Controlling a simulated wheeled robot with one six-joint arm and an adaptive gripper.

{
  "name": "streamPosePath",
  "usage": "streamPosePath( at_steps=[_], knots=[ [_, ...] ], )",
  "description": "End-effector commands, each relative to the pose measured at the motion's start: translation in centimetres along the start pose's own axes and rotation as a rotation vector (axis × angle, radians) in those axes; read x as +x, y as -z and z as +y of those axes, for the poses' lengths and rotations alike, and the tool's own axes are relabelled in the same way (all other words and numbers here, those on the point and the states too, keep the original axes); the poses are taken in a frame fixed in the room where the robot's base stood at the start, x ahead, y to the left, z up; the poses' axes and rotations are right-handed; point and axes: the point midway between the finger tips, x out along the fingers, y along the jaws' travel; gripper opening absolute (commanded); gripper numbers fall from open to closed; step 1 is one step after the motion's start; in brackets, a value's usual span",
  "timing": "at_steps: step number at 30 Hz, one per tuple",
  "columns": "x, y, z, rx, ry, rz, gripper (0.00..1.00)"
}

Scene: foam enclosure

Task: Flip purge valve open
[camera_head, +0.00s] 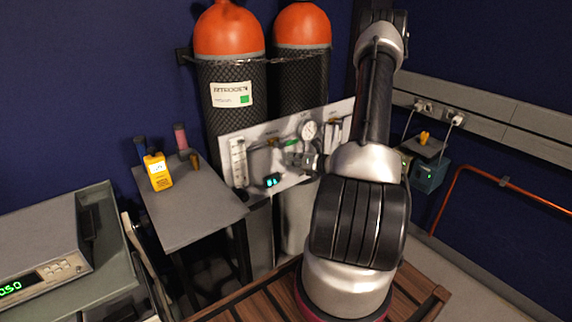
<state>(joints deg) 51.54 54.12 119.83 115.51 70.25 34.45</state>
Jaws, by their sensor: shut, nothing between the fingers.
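A pale valve panel (258,160) stands in front of the gas cylinders in the head view. It carries a flow tube (238,160) at its left, a small display with cyan digits (272,181), a round gauge (309,130) and grey metal fittings (296,158) below the gauge. A small green part (291,142) shows left of the gauge. The labels are too small to read, so I cannot tell which part is the purge valve or how its handle stands. My arm covers part of the panel's right side. My gripper is not discernible in this view.
Two orange-topped cylinders (229,32) stand chained at the wall. A grey side table (188,209) left of the panel holds a yellow meter (158,171). An instrument with green digits (44,272) sits at lower left. A copper pipe (500,185) runs along the right wall.

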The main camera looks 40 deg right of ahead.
Motion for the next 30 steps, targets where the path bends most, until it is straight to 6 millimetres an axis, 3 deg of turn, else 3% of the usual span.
streamPosePath(
  at_steps=[10,30],
  knots=[
    [-0.6,-1.8,-0.7,-0.271,0.096,0.0,0.0],
    [-1.1,-3.2,-0.8,-0.262,0.093,-0.001,0.0]
  ],
)
